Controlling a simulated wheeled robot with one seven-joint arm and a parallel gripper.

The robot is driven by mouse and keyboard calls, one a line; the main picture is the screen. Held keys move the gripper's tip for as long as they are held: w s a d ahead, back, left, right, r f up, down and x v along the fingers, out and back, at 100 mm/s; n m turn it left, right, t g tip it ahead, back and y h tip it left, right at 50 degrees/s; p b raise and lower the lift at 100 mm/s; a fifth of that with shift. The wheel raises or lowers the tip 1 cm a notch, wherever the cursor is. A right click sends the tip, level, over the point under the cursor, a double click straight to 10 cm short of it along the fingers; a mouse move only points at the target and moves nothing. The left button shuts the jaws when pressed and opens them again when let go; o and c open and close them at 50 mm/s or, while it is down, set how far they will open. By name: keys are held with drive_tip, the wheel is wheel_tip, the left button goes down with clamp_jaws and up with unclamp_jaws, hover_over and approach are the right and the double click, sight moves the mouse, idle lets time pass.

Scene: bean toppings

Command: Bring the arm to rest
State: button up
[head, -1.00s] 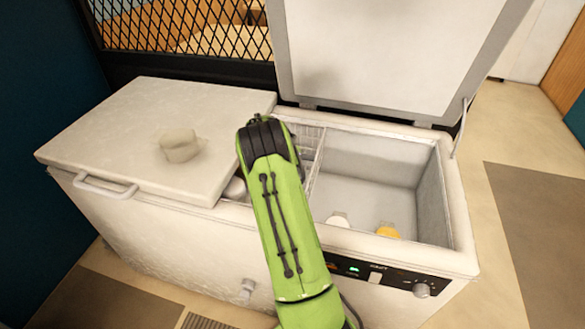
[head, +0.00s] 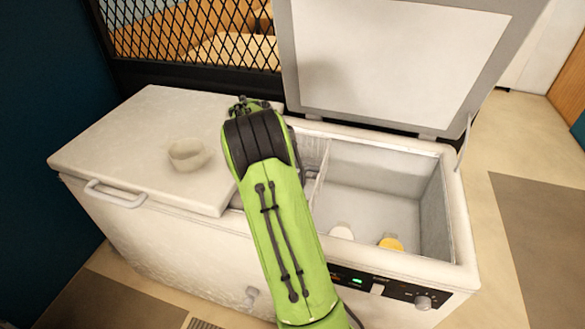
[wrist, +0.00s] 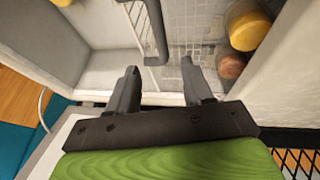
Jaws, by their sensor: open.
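My green arm reaches over the middle of the white chest freezer (head: 150,235) in the head view. Its black wrist is above the divider area, and the fingers are mostly hidden there. In the wrist view my gripper (wrist: 160,78) is open and empty, with its two dark fingers apart. A wire basket edge (wrist: 152,45) shows beyond the fingertips, and I cannot tell how far off it is.
The right freezer lid (head: 395,55) stands open; the left lid (head: 110,150) is shut with a small bowl (head: 188,154) on it. A white-topped item (head: 341,231) and a yellow-topped item (head: 391,243) sit in the right compartment. A black mesh (head: 190,35) stands behind.

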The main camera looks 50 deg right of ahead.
drive_tip(key=v, duration=0.3)
idle(0.5)
drive_tip(key=s+a+r+n+t+y+p, duration=0.1)
drive_tip(key=s+a+r+n+t, duration=0.2)
drive_tip(key=a+r, duration=0.5)
drive_tip(key=s+a+r+n+y+p, duration=0.15)
drive_tip(key=s+a+r, duration=0.25)
drive_tip(key=a+r, duration=0.4)
drive_tip(key=s+a+n+t+y+p, duration=0.2)
drive_tip(key=s+a+n, duration=0.5)
drive_tip(key=s+a, duration=0.8)
drive_tip(key=shift+s+n, duration=0.35)
drive_tip(key=shift+s, duration=0.8)
